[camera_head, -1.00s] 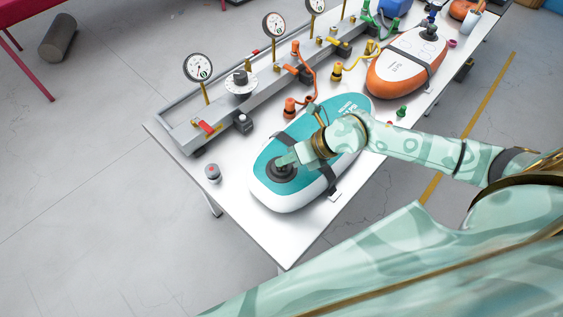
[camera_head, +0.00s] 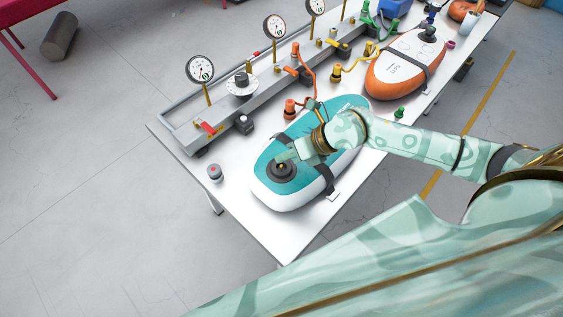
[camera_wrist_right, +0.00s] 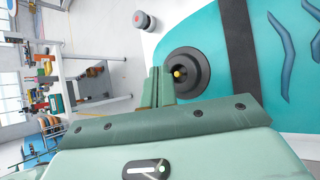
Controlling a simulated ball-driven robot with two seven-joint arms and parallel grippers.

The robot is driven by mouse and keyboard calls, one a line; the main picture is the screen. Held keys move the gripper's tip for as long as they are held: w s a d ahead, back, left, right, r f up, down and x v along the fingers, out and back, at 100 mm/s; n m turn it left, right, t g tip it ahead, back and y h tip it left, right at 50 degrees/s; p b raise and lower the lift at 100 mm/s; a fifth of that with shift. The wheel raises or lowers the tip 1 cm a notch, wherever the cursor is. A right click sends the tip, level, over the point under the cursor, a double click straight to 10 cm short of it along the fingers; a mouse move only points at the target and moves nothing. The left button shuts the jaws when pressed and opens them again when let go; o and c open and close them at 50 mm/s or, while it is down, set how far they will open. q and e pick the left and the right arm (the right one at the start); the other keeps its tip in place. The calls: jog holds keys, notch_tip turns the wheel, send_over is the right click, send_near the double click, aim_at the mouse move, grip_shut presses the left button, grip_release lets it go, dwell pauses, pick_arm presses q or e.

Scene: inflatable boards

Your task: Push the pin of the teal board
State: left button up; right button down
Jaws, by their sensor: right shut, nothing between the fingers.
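The teal board (camera_head: 262,178) lies on the white table, strapped down by a dark strap (camera_head: 325,177). Its round dark valve is at the near left end, with a yellow pin (camera_wrist_right: 180,74) in the middle in the right wrist view. My right gripper (camera_head: 281,157) is shut and empty. Its fingertips are at the valve's edge in the head view and beside the pin in the wrist view (camera_wrist_right: 160,74). I cannot tell whether they touch the valve (camera_wrist_right: 192,61). My left gripper is not in view.
A small grey knob with a red top (camera_head: 214,172) stands at the table's left corner. A metal rail with gauges (camera_head: 200,69), hoses and valves runs along the back. An orange and white board (camera_head: 385,83) lies farther right. The table's front corner is bare.

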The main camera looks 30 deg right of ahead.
notch_tip(320, 180, up, 6)
jog(key=p, duration=0.5)
jog(key=shift+p, duration=0.3)
jog(key=shift+d, duration=0.1)
